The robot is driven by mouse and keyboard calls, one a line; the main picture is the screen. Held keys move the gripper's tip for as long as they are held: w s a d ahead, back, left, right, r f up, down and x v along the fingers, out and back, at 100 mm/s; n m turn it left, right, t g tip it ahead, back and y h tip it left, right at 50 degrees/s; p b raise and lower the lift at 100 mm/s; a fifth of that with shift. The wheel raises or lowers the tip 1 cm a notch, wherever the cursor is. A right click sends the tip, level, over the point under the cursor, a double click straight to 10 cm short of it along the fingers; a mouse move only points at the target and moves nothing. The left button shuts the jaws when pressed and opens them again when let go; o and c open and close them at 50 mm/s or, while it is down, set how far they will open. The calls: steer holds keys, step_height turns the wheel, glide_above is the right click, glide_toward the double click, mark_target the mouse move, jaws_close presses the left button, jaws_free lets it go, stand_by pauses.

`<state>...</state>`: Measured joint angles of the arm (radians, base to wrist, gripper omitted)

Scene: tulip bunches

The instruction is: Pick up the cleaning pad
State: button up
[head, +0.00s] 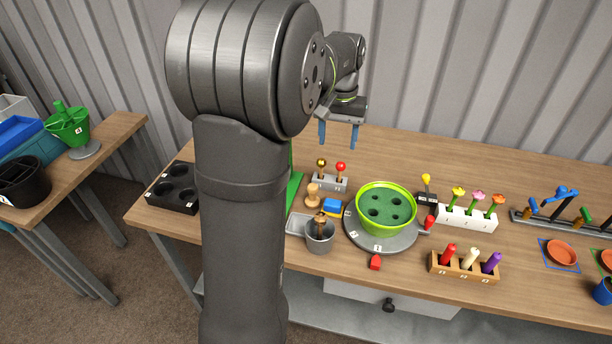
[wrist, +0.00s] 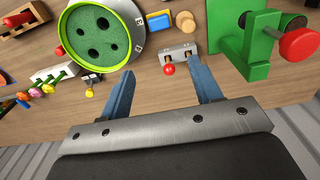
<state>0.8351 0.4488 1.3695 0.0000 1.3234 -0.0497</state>
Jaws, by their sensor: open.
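A small blue block with a yellow edge, which looks like the cleaning pad (head: 332,206), lies on the table between a wooden knob tool and the green round tub. In the wrist view the pad (wrist: 158,21) shows at the top, beyond the fingertips, with its yellow side visible. My gripper (head: 338,135) hangs above the back of the table, behind the pad and apart from it. Its two blue fingers (wrist: 158,74) are spread with nothing between them.
A grey holder with red and yellow knobs (head: 329,182) stands just behind the pad. The green tub (head: 386,188) is right of it, and a grey cup (head: 320,238) stands in front. A green stand (wrist: 240,42) rises near my gripper. Back table is clear.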

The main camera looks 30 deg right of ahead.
steer(key=shift+f, duration=0.1)
steer(key=t+h, duration=0.1)
glide_toward(333, 202)
step_height(333, 202, down, 3)
steer(key=shift+s+d+r, duration=0.1)
steer(key=shift+r, duration=0.1)
steer(key=shift+w+d+f, duration=0.1)
steer(key=shift+w+f, duration=0.05)
steer(key=shift+f, duration=0.85)
steer(key=shift+w+d+f, duration=0.1)
steer(key=shift+w+f, duration=0.05)
steer(key=shift+f, duration=0.8)
steer(key=shift+w+d+f, duration=0.1)
steer(key=shift+w+f, duration=0.05)
steer(key=shift+f, duration=0.85)
steer(key=c, duration=0.8)
steer(key=shift+o, duration=0.2)
step_height(333, 202, up, 10)
